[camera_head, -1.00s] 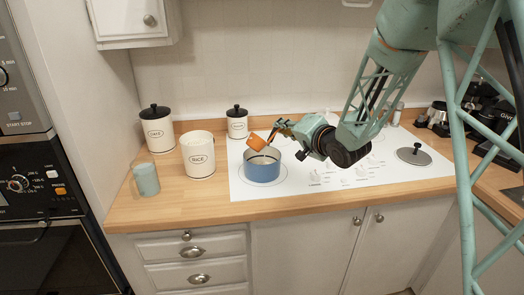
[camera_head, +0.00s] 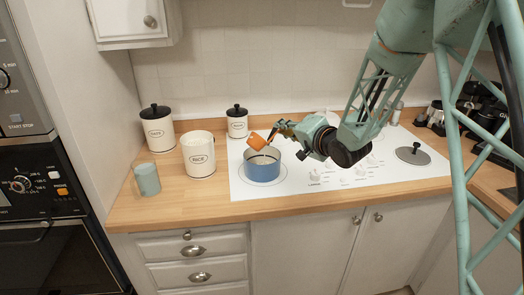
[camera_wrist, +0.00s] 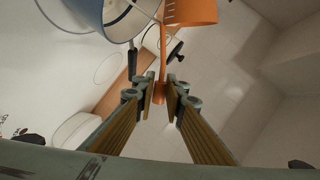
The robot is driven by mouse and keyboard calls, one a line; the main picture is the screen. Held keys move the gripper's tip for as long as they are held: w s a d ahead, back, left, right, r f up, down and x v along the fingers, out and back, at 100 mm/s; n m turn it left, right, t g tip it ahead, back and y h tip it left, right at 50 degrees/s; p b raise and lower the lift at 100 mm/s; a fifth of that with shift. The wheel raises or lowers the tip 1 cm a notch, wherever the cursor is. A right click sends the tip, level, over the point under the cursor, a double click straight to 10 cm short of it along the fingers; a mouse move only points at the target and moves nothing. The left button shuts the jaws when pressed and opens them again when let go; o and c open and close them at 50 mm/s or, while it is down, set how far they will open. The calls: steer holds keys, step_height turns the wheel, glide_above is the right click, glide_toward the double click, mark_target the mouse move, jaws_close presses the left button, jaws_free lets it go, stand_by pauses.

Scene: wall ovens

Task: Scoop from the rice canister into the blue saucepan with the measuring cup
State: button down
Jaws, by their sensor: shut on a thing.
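My gripper (camera_head: 284,129) is shut on the handle of the orange measuring cup (camera_head: 257,141). The cup is tilted above the blue saucepan (camera_head: 263,169), which stands on the left of the white cooktop. In the wrist view the fingers (camera_wrist: 165,92) close on the orange handle, and the cup (camera_wrist: 188,10) is beside the saucepan's rim (camera_wrist: 105,30). The cup's inside is hidden in both views. Some pale contents show in the saucepan. The open rice canister (camera_head: 199,157), white with a RICE label, stands left of the saucepan, pale stuff near its top.
Two lidded canisters (camera_head: 157,129) (camera_head: 237,122) stand behind. A grey-green cup (camera_head: 147,179) stands left of the rice canister. A dark-knobbed lid (camera_head: 414,154) lies on the cooktop's (camera_head: 330,184) right side. Dark appliances (camera_head: 485,120) fill the right counter.

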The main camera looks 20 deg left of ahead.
steer(key=shift+w+d+f+m+g+p, duration=0.3)
steer(key=shift+f+m+p, duration=0.3)
steer(key=shift+p, duration=0.8)
steer(key=shift+w+d+f+m+g+p, duration=0.15)
steer(key=shift+f+m+g+p, duration=0.45)
steer(key=shift+p, duration=0.8)
stand_by(2.2)
steer(key=shift+a+f+m+y+p, duration=0.15)
steer(key=shift+f+m+p, duration=0.25)
steer(key=shift+p, duration=0.8)
steer(key=shift+a+f+m+y+p, duration=0.1)
steer(key=shift+f+m+y+p, duration=0.3)
steer(key=shift+p, duration=0.75)
stand_by(0.7)
